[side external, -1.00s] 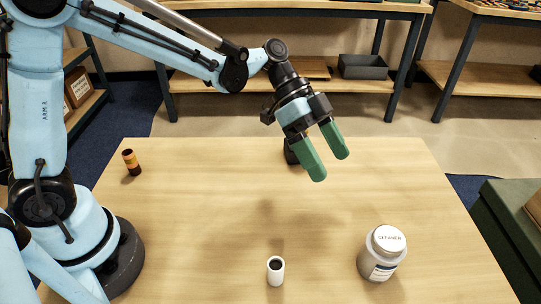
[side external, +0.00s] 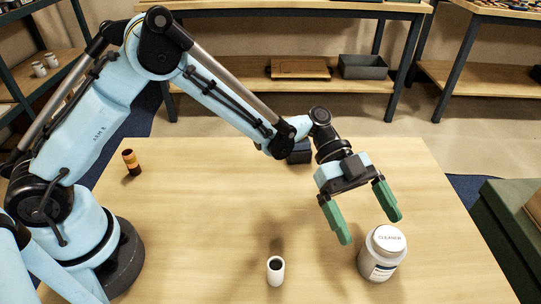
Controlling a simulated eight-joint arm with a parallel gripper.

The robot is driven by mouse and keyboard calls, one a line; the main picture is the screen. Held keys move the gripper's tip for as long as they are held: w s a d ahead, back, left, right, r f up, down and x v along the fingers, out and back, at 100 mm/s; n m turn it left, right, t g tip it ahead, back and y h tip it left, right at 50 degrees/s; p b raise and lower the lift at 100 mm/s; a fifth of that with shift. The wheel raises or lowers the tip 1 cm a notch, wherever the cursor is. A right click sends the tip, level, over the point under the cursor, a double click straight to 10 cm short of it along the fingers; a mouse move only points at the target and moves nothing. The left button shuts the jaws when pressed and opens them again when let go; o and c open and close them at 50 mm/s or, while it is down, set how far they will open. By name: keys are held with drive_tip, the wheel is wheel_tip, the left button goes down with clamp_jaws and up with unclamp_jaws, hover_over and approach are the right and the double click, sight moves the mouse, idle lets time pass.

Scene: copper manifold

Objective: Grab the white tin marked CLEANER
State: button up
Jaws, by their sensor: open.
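The white tin marked CLEANER (side external: 382,255) stands upright on the wooden table at the front right, its lid lettering facing up. My gripper (side external: 370,228) has two green fingers spread apart with nothing between them.
A small white cylinder with a dark top (side external: 275,270) stands left of the tin. An orange and dark cylinder (side external: 131,162) stands at the back left. A dark block (side external: 300,152) sits behind my arm. The table (side external: 190,220) is clear at left centre.

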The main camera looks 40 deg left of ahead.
sight(385, 246)
drive_tip(key=shift+w+x, duration=0.15)
drive_tip(key=shift+x, duration=1.3)
drive_tip(key=shift+w+x, duration=0.2)
drive_tip(key=shift+x, duration=1.25)
drive_tip(key=shift+d+f, duration=0.1)
drive_tip(key=shift+c, duration=0.5)
drive_tip(key=c, duration=1.2)
